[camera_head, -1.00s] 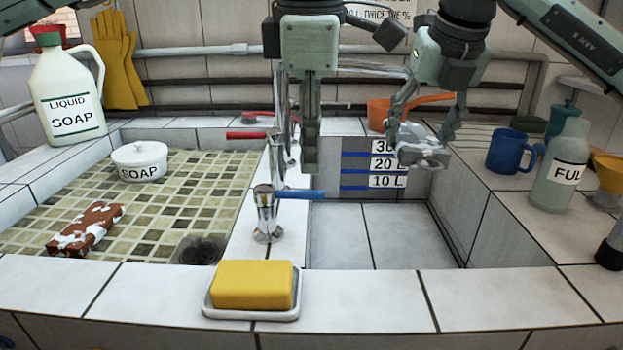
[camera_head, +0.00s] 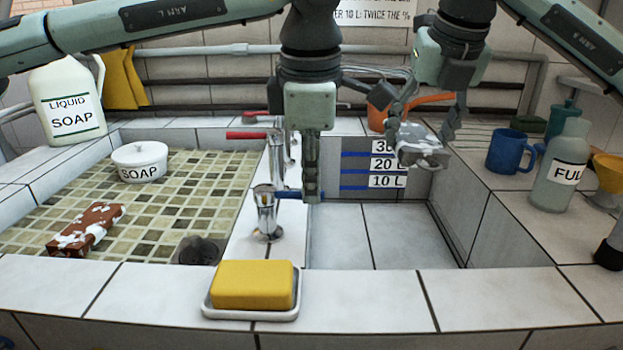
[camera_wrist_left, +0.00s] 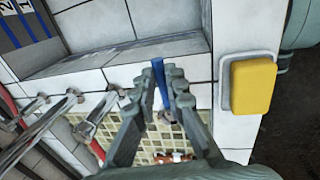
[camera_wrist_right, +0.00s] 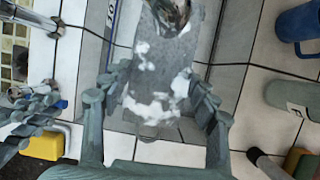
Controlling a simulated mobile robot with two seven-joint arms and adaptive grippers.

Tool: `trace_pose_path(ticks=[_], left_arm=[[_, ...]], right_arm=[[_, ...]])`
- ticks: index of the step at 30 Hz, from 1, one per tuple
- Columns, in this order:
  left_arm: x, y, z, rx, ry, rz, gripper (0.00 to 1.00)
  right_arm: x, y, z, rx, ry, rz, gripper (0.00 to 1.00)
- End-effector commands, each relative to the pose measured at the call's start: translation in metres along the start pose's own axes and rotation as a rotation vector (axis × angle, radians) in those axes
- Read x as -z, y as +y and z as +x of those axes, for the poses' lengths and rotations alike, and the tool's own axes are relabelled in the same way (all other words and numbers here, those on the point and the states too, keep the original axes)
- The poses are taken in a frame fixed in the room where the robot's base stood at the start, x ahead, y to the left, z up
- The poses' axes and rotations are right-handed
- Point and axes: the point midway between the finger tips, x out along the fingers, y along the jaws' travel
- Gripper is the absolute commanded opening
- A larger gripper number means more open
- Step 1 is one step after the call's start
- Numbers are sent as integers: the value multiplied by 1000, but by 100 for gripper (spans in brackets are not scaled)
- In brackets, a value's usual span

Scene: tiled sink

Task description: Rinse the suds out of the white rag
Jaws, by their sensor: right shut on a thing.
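The rag (camera_head: 423,148), grey with white suds patches, hangs over the right basin (camera_head: 385,235). My right gripper (camera_head: 424,135) is shut on it. The right wrist view shows the rag (camera_wrist_right: 155,75) stretched between my fingers, with a shiny metal part (camera_wrist_right: 172,14) at its far end. My left gripper (camera_head: 312,192) is at the tap's blue handle (camera_head: 290,194). In the left wrist view the blue handle (camera_wrist_left: 159,80) lies between its fingers, which are partly apart. Whether they touch it is unclear. The chrome tap (camera_head: 266,212) stands on the ledge between basins.
A yellow sponge-like block (camera_head: 252,286) sits in a white dish on the front ledge. A red handle (camera_head: 247,135) is behind the tap. A blue mug (camera_head: 508,151) and bottle (camera_head: 561,168) stand right.

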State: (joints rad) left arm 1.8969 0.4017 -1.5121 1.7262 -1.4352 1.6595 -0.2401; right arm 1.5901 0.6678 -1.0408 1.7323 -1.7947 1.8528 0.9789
Motion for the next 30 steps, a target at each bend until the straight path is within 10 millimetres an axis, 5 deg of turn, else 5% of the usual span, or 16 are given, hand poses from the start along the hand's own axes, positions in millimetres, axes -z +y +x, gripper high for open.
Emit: trace_pose_path(ticks=[12,21,30], left_arm=[[0,-1,0,1,-2,8,0],[4,-18,-3,2,-56,270,0],[4,-19,-4,0,-60,295,0]], right_arm=[[0,0,0,0,0,0,31],[0,0,0,0,0,0,31],[0,0,0,0,0,0,31]])
